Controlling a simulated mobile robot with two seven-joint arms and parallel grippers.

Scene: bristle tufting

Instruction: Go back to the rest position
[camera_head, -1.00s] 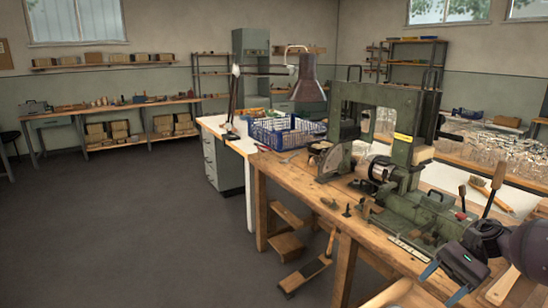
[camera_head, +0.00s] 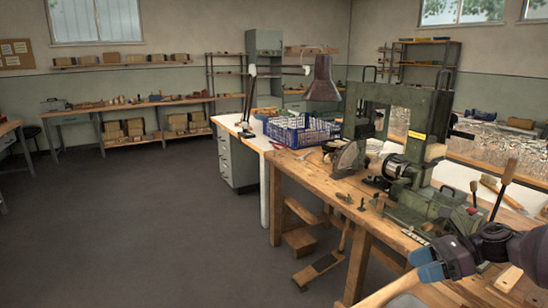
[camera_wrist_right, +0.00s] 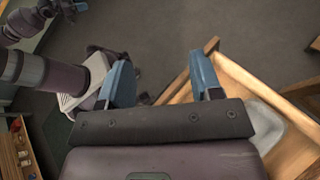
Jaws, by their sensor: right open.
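My right gripper (camera_head: 424,263) is at the lower right of the head view, near the front edge of the wooden workbench (camera_head: 318,179). In the right wrist view my right gripper (camera_wrist_right: 161,82) has its two blue fingers spread wide apart, with nothing between them. Dark floor shows beyond the fingers. My left gripper does not show in the head view. Purple links of mine show at the left of the right wrist view.
A green machine (camera_head: 428,130) stands on the workbench. A blue crate (camera_head: 297,137) and a lamp (camera_head: 322,80) are on the table behind. A wooden-handled tool (camera_head: 325,262) is at the bench's lower side. The floor (camera_head: 130,235) at left is open.

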